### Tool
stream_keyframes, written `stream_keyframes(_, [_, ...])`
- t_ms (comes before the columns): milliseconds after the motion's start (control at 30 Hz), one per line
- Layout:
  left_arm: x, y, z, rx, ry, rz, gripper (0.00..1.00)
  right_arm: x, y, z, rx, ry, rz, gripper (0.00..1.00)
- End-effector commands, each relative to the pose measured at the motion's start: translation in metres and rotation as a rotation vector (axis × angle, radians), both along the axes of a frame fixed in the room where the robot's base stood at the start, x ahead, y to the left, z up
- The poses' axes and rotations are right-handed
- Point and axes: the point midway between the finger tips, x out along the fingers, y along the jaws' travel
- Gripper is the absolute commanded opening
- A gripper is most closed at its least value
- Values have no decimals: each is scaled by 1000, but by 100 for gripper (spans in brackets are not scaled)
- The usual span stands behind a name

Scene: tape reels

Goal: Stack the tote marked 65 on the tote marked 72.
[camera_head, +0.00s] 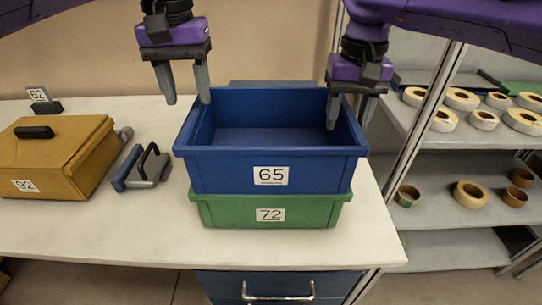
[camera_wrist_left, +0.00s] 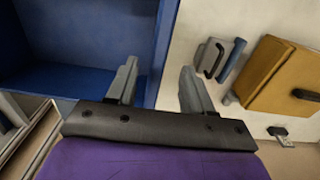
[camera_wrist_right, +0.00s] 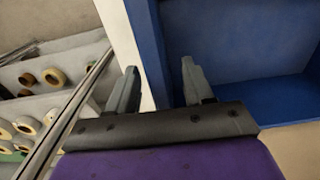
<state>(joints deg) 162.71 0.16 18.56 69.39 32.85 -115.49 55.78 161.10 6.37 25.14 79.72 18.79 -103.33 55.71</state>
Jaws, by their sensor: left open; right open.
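The blue tote marked 65 (camera_head: 225,170) sits on top of the green tote marked 72 (camera_head: 320,212) on the white table. The blue tote looks level and its inside looks empty. My left gripper (camera_head: 188,100) is open at the blue tote's left wall, one finger outside and one over the inside. My right gripper (camera_head: 346,115) is open at the right wall. In the left wrist view, the blue wall (camera_wrist_left: 165,50) lies between the open fingers. In the right wrist view, the blue wall (camera_wrist_right: 150,50) also lies between the open fingers. Most of the green tote is hidden under the blue one.
A mustard box marked 92 (camera_head: 75,155) and a grey-blue tool with a black handle (camera_head: 145,172) lie left on the table (camera_head: 100,235). A card marked 62 (camera_head: 39,95) stands behind. A shelf rack with tape reels (camera_head: 470,194) is right, its post close to my right gripper.

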Motion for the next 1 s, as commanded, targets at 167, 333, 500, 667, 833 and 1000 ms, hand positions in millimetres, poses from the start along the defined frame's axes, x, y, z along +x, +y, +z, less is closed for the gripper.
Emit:
stream_keyframes(167, [1, 0, 45, 1, -3, -3, 51, 0, 0, 0, 0, 0, 0, 51])
stream_keyframes(333, [0, 0, 65, -1, 1, -1, 51, 0, 0, 0, 0, 0, 0, 51])
stream_keyframes(500, [0, 0, 70, 1, 1, -1, 51, 1, 0, 10, -1, -2, -1, 51])
stream_keyframes(667, [0, 0, 70, 1, 1, -1, 51, 1, 0, 48, 0, -5, -1, 51])
stream_keyframes(833, [0, 0, 70, 1, 0, -1, 51, 1, 0, 92, 0, -5, 1, 51])
stream_keyframes(1000, [0, 0, 70, 1, 0, -1, 51, 1, 0, 114, 1, 0, 0, 51])
